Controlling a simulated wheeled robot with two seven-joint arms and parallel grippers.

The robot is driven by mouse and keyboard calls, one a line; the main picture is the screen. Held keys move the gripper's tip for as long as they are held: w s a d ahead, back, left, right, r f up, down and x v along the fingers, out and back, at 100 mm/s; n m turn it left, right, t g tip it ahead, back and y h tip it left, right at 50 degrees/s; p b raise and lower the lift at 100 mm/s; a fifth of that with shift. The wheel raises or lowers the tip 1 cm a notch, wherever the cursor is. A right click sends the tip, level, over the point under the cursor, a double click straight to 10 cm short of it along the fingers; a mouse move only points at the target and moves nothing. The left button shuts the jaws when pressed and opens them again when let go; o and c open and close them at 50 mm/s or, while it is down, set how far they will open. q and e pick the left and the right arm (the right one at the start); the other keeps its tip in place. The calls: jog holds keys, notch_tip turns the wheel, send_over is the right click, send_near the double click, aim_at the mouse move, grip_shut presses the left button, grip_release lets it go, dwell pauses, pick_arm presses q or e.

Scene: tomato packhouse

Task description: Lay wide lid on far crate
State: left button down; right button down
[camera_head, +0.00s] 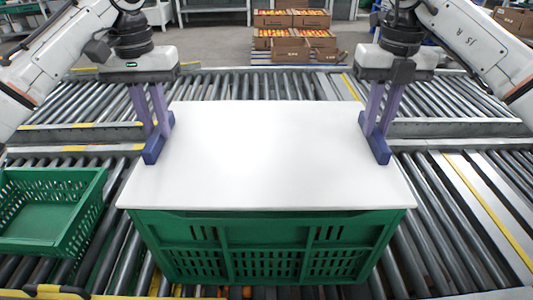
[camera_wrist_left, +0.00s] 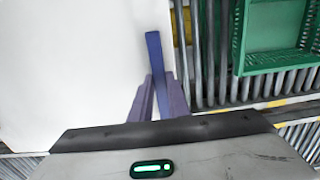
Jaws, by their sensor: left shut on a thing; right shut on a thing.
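The wide white lid (camera_head: 265,150) is flat and roughly level in the head view. It lies over a large green crate (camera_head: 265,250), whose slotted front wall shows below the lid's near edge. I cannot tell whether the lid touches the crate's rim. My left gripper (camera_head: 157,138) is shut on the lid's left edge, and my right gripper (camera_head: 375,138) is shut on its right edge. In the left wrist view, the lid (camera_wrist_left: 70,70) fills the left side, beside my left gripper's fingers (camera_wrist_left: 154,75). The crate's inside and back are hidden under the lid.
A smaller open green crate (camera_head: 50,210) stands at the left on the roller conveyor (camera_head: 455,220); it also shows in the left wrist view (camera_wrist_left: 275,62). More rollers run behind the lid. Cartons of tomatoes (camera_head: 290,50) stand on a pallet at the back.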

pick_arm(q)
jog(key=c, duration=2.1)
grip_release()
jog(key=shift+a+f, duration=0.1)
jog(key=shift+f, duration=0.15)
pick_arm(e)
jog(key=c, duration=2.1)
grip_release()
jog(key=shift+d+f, duration=0.15)
jog(key=shift+f, duration=0.15)
pick_arm(q)
jog(key=o, duration=0.4)
pick_arm(e)
jog(key=o, duration=0.4)
jog(key=shift+r, duration=0.1)
pick_arm(q)
jog(key=shift+r, duration=0.15)
pick_arm(e)
jog(key=shift+r, duration=0.1)
pick_arm(q)
notch_tip(320, 180, up, 12)
jog(key=shift+f, duration=0.1)
pick_arm(e)
notch_tip(320, 180, up, 12)
jog(key=shift+f, duration=0.1)
jog(key=shift+s, duration=0.1)
